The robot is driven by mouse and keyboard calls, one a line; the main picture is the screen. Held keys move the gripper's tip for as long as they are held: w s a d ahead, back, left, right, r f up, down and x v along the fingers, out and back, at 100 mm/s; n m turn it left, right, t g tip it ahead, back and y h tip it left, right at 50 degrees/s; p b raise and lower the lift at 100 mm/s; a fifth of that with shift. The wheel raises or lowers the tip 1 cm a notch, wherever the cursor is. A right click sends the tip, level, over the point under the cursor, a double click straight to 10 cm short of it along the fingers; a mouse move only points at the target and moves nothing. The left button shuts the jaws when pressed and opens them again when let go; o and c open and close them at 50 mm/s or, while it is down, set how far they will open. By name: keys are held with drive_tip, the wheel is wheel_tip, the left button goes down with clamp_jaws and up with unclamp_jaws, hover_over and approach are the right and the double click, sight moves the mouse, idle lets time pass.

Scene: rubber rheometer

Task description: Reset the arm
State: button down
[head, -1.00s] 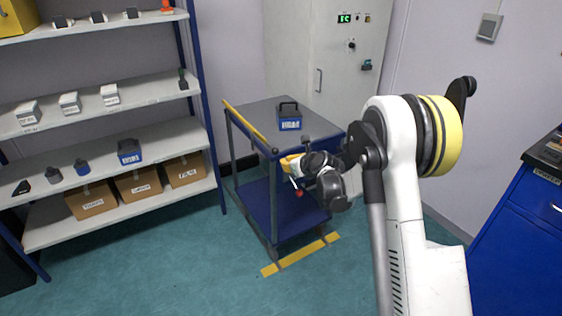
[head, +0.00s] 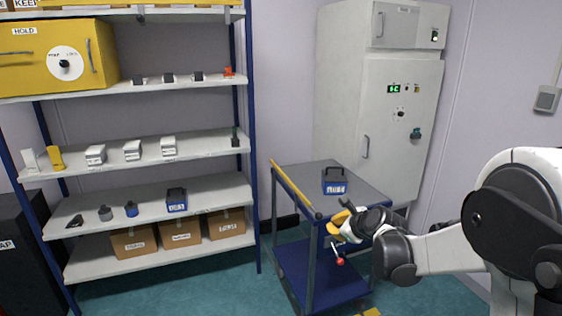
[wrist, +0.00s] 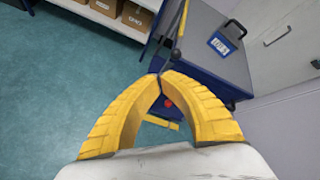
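My arm reaches in from the right in the head view. My gripper (head: 334,224) has yellow fingers and hangs by the front of the blue cart (head: 300,262), near its top edge. In the wrist view my gripper (wrist: 161,77) has its two curved fingers brought together at the tips, with nothing visible held between them. A small red knob (head: 340,261) shows just below the gripper in the head view. The same red knob (wrist: 168,104) shows through the gap behind the fingertips in the wrist view.
A blue-labelled carrier box (head: 334,187) stands on the cart top. A tall grey cabinet (head: 385,120) is behind it. Shelving (head: 150,197) at left holds small boxes, cartons and a yellow HOLD cabinet (head: 20,70). Teal floor (head: 200,288) is open before the shelves.

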drive_tip(key=s+a+r+n+g+h, duration=0.1)
drive_tip(key=s+r+n, duration=0.3)
drive_tip(key=s+n, duration=0.3)
drive_tip(key=s+a+r+n+g, duration=0.1)
drive_tip(key=s+r+n, duration=0.3)
drive_tip(key=s, duration=0.6)
drive_tip(key=s+f+n+h, duration=0.1)
drive_tip(key=s+f+n, duration=0.1)
drive_tip(key=s+n, duration=0.5)
drive_tip(key=s+d+f+n+g+h, duration=0.1)
drive_tip(key=s+n, duration=0.6)
drive_tip(key=s, duration=0.6)
drive_tip(key=shift+f+g, duration=0.3)
drive_tip(key=shift+f, duration=0.1)
drive_tip(key=shift+d, duration=0.1)
